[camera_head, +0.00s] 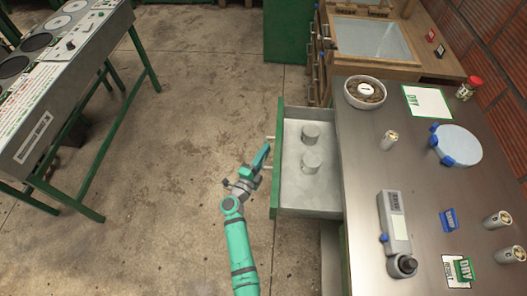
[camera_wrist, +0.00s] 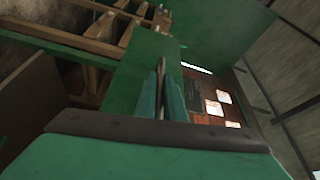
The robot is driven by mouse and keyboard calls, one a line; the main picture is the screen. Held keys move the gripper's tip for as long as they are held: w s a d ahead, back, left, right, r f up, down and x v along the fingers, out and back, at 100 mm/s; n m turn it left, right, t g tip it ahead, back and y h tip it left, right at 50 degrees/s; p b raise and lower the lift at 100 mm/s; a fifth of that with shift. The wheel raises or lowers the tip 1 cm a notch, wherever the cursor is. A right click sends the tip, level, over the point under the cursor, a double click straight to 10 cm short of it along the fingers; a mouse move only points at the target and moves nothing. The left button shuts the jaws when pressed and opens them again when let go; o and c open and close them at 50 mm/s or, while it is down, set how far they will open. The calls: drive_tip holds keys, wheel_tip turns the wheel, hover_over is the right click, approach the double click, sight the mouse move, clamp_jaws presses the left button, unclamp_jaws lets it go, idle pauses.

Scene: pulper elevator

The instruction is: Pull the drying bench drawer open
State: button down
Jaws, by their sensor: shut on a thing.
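The drying bench drawer (camera_head: 300,195) stands pulled out to the left from under the steel-topped bench (camera_head: 350,165). Its front panel (camera_head: 277,175) is green, and two grey cylinders (camera_head: 312,158) stand inside it. My gripper (camera_head: 264,156) is at the outer face of the front panel, shut on the drawer handle (camera_head: 269,138), which my fingers partly hide. In the wrist view, my two teal fingers (camera_wrist: 163,98) are close together with a thin bar between them, in front of the green panel (camera_wrist: 135,85).
The bench top holds a bowl (camera_head: 364,93), a white dish with blue clips (camera_head: 457,146), a grey device (camera_head: 396,232) and several small cans. A wooden cabinet (camera_head: 372,40) stands behind. A green-legged machine table (camera_head: 60,95) is at left. The floor between is clear.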

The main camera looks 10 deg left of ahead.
drive_tip(key=c, duration=1.8)
unclamp_jaws()
drive_tip(key=shift+c, duration=0.2)
drive_tip(key=shift+s, duration=0.1)
drive_tip(key=v, duration=1)
drive_tip(key=shift+s, duration=0.3)
drive_tip(key=shift+f, duration=0.1)
drive_tip(key=s+d+r+n+t+y, duration=0.2)
drive_tip(key=s+d+r+n, duration=0.4)
drive_tip(key=s+r, duration=0.5)
drive_tip(key=s+d+r+n+g+y, duration=0.1)
drive_tip(key=s+d+n, duration=0.3)
drive_tip(key=s, duration=0.7)
drive_tip(key=s+d+r+n+g+y, duration=0.1)
drive_tip(key=s+d+n+g+y, duration=0.1)
drive_tip(key=s+n, duration=0.7)
drive_tip(key=s+d+g, duration=0.1)
drive_tip(key=s+d, duration=0.1)
drive_tip(key=shift+s+g, duration=0.35)
drive_tip(key=shift+g, duration=0.05)
